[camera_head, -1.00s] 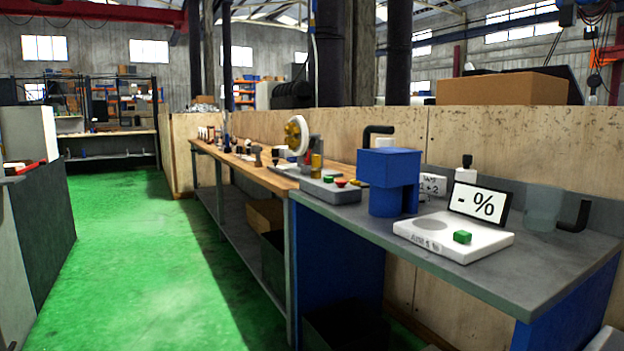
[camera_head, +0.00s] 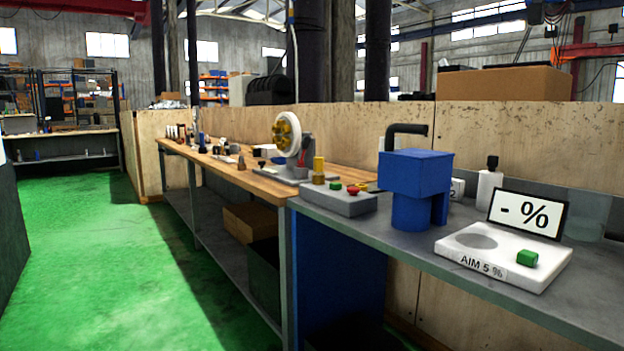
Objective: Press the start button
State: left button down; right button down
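A grey control box (camera_head: 334,201) sits on the grey bench near its left end. On its top are a green button (camera_head: 336,186), a red button (camera_head: 353,191) and a brass-coloured cylinder (camera_head: 319,170). A second green button (camera_head: 527,258) is on a white device (camera_head: 482,258) labelled "AIM 5 %", farther right. A display (camera_head: 527,214) reading "- %" stands behind it. No label shows which green button is the start button. Neither of my grippers is in view.
A blue block-shaped unit (camera_head: 414,175) stands between the box and the white device. A wheel with yellow parts (camera_head: 287,134) stands on the adjoining wooden bench (camera_head: 268,184). The green floor (camera_head: 130,260) left of the benches is clear.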

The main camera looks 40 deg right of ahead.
aim_at(337, 186)
jog(key=i+j, duration=0.1)
jog(key=i, duration=3.65)
jog(key=l+z, duration=0.1)
jog(key=z, duration=2.1)
